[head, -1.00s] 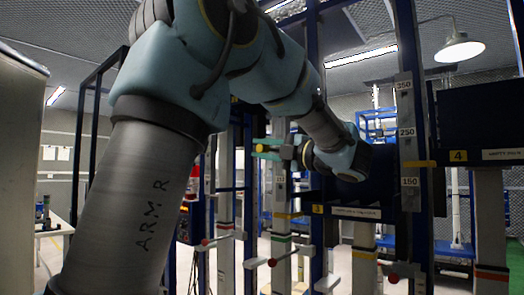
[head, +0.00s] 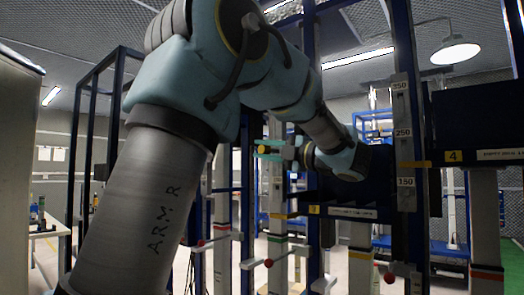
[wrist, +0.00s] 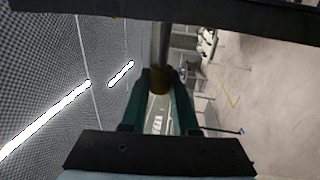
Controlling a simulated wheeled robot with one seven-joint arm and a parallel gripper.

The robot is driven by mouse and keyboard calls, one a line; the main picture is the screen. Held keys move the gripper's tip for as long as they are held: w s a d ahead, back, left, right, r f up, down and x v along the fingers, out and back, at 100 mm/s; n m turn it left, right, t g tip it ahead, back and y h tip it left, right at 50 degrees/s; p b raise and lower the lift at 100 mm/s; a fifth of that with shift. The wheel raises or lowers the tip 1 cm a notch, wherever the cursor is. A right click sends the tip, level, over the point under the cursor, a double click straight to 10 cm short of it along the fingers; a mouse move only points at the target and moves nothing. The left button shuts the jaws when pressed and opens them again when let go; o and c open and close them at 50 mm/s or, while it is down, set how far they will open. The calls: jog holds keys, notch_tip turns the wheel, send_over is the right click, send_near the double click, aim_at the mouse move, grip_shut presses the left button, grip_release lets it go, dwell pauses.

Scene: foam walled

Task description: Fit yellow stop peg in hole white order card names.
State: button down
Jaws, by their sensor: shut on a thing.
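A blue upright carries a grey plate (head: 402,130) marked 350, 250 and 150. I cannot make out a white order card or tell which hole it names.
Shelf levels with yellow number tags, 4 (head: 453,157) and 3 (head: 314,210), stand at the right and centre. Several pale posts with red-knobbed levers (head: 268,262) stand below my gripper. A lamp (head: 455,53) hangs at the upper right. A table (head: 45,230) is far left.

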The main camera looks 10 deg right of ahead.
jog(key=shift+w+d, duration=0.35)
jog(key=shift+d, duration=0.05)
jog(key=c, duration=0.6)
grip_release()
